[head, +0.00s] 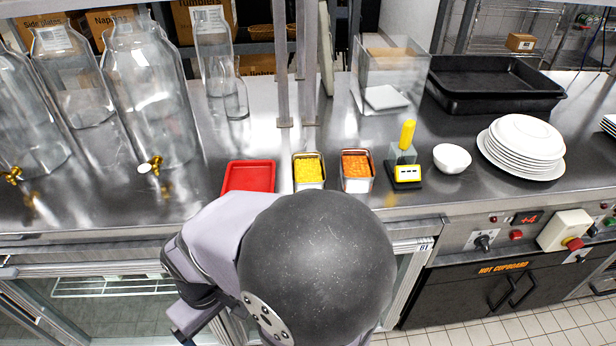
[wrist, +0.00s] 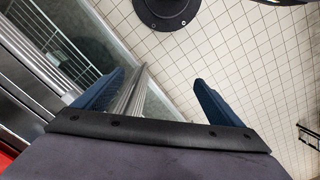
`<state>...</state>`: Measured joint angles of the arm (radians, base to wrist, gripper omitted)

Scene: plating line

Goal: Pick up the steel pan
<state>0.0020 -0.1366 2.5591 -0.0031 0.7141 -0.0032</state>
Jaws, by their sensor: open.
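Two small steel pans stand side by side near the counter's front edge in the head view. One steel pan (head: 309,184) holds yellow food and the other steel pan (head: 357,185) holds orange food. I cannot tell which one the task names. My gripper (wrist: 159,77) shows in the wrist view with its two blue fingers spread apart and nothing between them. It is over the tiled floor and cabinet front, away from both pans. The head view does not clearly show its fingers, and neither pan shows in the wrist view.
A red tray (head: 249,177) sits left of the pans. A yellow-handled tool (head: 406,160), a white bowl (head: 452,159) and stacked plates (head: 522,143) stand to the right. Glass dispensers (head: 150,95) fill the left. Black trays (head: 492,85) lie behind. Shelf posts (head: 283,70) rise behind the pans.

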